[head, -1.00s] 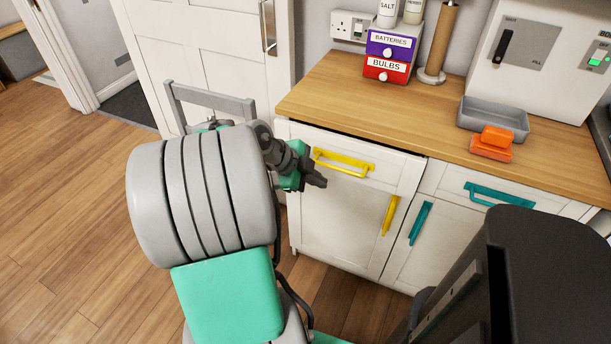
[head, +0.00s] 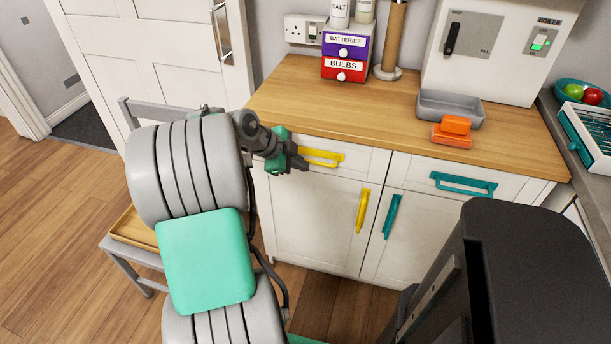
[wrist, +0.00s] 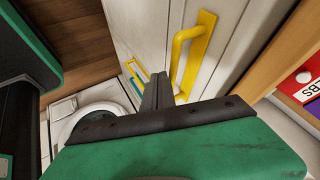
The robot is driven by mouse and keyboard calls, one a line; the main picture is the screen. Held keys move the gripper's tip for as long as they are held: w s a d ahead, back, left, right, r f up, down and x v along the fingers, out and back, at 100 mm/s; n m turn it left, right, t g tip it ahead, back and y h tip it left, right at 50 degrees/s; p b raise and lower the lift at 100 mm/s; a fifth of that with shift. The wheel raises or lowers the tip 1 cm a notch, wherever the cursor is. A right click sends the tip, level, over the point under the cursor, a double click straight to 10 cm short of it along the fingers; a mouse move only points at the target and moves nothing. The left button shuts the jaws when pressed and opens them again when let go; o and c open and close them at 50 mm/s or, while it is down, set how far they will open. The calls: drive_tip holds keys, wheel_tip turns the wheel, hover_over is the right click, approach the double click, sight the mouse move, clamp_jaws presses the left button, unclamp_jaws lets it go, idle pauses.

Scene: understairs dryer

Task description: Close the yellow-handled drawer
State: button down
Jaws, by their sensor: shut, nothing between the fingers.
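The yellow-handled drawer (head: 368,161) is at the top left of the white cabinet, under the wooden worktop. Its front looks about level with the teal-handled drawer front (head: 512,184) beside it, with no clear gap at its top. Its yellow handle (head: 322,159) is a horizontal bar; it also shows large in the wrist view (wrist: 190,55). My gripper (head: 302,163) is shut and empty, at the left end of this handle, its fingers pointing toward the drawer front. In the wrist view the fingers (wrist: 158,88) are beside the handle; I cannot tell whether they touch the front.
Cupboard doors with a yellow handle (head: 362,210) and a teal handle (head: 391,216) are below. The worktop (head: 300,100) holds a grey tray (head: 450,107) and orange sponges (head: 453,130). A grey chair (head: 125,270) stands left, behind my arm. Floor at left is clear.

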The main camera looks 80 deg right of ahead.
drive_tip(key=shift+w+d+r, duration=0.15)
drive_tip(key=shift+d, duration=0.2)
drive_tip(key=w+a+r+n+t+p, duration=0.25)
drive_tip(key=w+a+r+n, duration=0.35)
drive_tip(key=a, duration=0.3)
drive_tip(key=w+a+r+n+t+y+p, duration=0.1)
drive_tip(key=w+a+r+n+t+p, duration=0.15)
drive_tip(key=w+a+n, duration=0.5)
drive_tip(key=w+a+r+n+t+p, duration=0.1)
drive_tip(key=w+a+r+n+p, duration=0.35)
drive_tip(key=w+a, duration=0.5)
drive_tip(key=a+r+n+t+y+p, duration=0.1)
drive_tip(key=a+r+n+y+p, duration=0.1)
drive_tip(key=a+n, duration=0.6)
drive_tip(key=s+a+r+n+t+y+p, duration=0.1)
drive_tip(key=a+n, duration=0.7)
drive_tip(key=a, duration=0.9)
drive_tip(key=shift+r+n+y+p, duration=0.4)
drive_tip(key=shift+r+y+p, duration=0.1)
drive_tip(key=shift+y+p, duration=0.6)
